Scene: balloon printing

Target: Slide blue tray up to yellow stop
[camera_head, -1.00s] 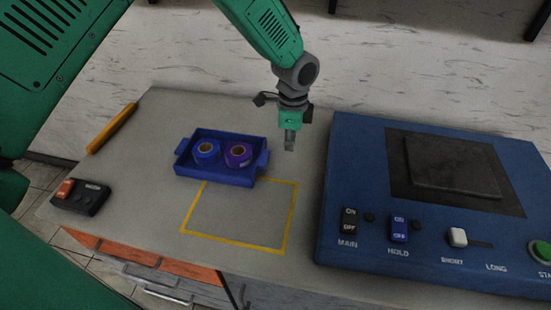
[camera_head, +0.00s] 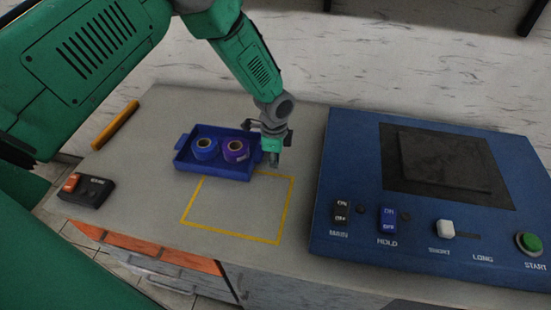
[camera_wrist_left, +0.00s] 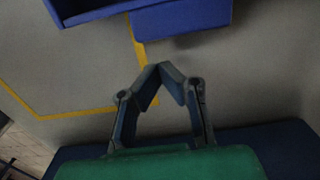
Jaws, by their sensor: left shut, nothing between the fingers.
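The blue tray (camera_head: 215,168) sits on the grey table behind the yellow outlined square, overlapping its back edge. It holds a blue tape roll (camera_head: 204,149) and a purple tape roll (camera_head: 236,150). The yellow stop (camera_head: 115,125) is a bar along the table's left edge, apart from the tray. My left gripper (camera_head: 274,163) is shut and empty, low beside the tray's right handle; I cannot tell if it touches. In the left wrist view the shut fingertips (camera_wrist_left: 160,68) are just short of the tray's handle (camera_wrist_left: 182,18). My right gripper is not in view.
A blue machine (camera_head: 420,215) with switches and a green button stands on the right. A black control box (camera_head: 86,189) with an orange switch lies at the table's left front. The table is clear between tray and yellow bar.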

